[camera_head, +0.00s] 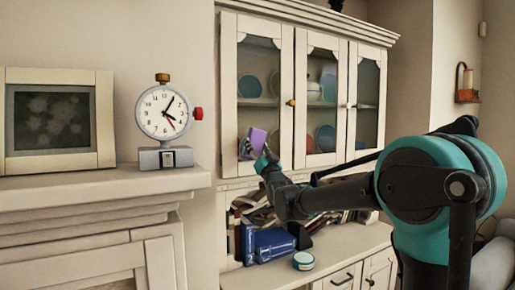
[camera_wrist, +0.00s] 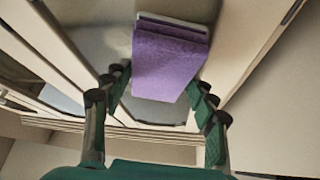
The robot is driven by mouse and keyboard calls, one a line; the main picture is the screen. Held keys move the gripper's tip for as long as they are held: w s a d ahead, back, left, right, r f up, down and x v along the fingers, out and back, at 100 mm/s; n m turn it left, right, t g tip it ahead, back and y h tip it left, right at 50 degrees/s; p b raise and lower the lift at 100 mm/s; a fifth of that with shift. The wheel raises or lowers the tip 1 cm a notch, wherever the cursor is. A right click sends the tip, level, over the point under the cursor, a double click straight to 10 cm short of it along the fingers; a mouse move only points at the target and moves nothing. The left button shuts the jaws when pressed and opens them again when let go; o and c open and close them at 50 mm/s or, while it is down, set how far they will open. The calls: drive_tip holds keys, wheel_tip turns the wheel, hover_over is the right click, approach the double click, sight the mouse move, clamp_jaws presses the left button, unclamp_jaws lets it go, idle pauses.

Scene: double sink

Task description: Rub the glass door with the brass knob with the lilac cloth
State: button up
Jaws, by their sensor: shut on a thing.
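The glass door with the brass knob (camera_head: 287,75) is the left one of three cabinet doors in the head view, and it is closed. Its brass knob (camera_head: 291,102) sits on the right side of its frame. The lilac cloth (camera_head: 257,138) is in front of the lower part of this door's glass. In the wrist view the cloth (camera_wrist: 168,62) is a thick purple pad between the fingers, with a pale layer at its far edge. My gripper (camera_head: 265,159) is shut on the cloth; its fingers (camera_wrist: 160,92) show on both sides of it. I cannot tell whether the cloth touches the glass.
Plates and bowls stand behind the glass. Below are books (camera_head: 268,243) and a small round teal-and-white tin (camera_head: 303,260) on the cabinet's counter. A clock (camera_head: 163,112) and a framed panel (camera_head: 58,118) stand on the mantel at left. A wall lamp (camera_head: 466,83) hangs at right.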

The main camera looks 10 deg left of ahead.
drive_tip(key=shift+w+a, duration=0.55)
drive_tip(key=shift+w, duration=0.25)
idle(0.7)
drive_tip(key=shift+w+d, duration=0.75)
drive_tip(key=shift+d, duration=0.4)
drive_tip(key=shift+w+d, duration=0.8)
drive_tip(key=shift+d, duration=0.3)
drive_tip(key=shift+w+d, duration=0.75)
drive_tip(key=shift+d, duration=0.4)
drive_tip(key=shift+s+a, duration=0.75)
drive_tip(key=shift+a, duration=0.4)
drive_tip(key=shift+s+a, duration=0.8)
drive_tip(key=shift+a, duration=0.35)
drive_tip(key=shift+s+a, duration=0.75)
drive_tip(key=shift+a, duration=0.4)
drive_tip(key=shift+w+r, duration=0.1)
drive_tip(key=shift+r, duration=0.9)
drive_tip(key=shift+w+d, duration=0.75)
drive_tip(key=shift+d, duration=0.4)
drive_tip(key=shift+w+d, duration=0.8)
drive_tip(key=shift+d, duration=0.35)
drive_tip(key=shift+w+d, duration=0.75)
drive_tip(key=shift+d, duration=0.4)
drive_tip(key=shift+s+a, duration=0.1)
